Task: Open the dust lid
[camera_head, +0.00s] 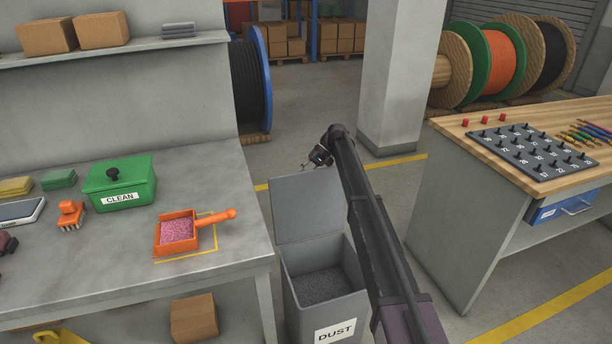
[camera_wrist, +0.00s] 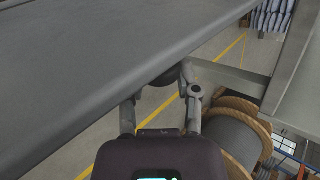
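The grey dust bin (camera_head: 318,265) stands on the floor between the two benches, with a "DUST" label on its front. Its lid (camera_head: 308,208) is raised, standing nearly upright at the back of the bin, and grey dust shows inside. My gripper (camera_head: 305,167) is at the lid's upper edge, near its top right corner. In the wrist view, a large grey panel, apparently the lid, fills the upper left. My gripper's finger links (camera_wrist: 162,105) show apart there, beside a dark rounded part. The fingertips are hidden, so I cannot tell whether they touch or hold anything.
The left bench (camera_head: 110,265) holds a green "CLEAN" box (camera_head: 120,183), an orange dustpan (camera_head: 178,232) with pink bits and a brush (camera_head: 70,214). The right bench (camera_head: 470,165) holds a peg board (camera_head: 530,150). Cable reels and a pillar (camera_head: 398,75) stand behind.

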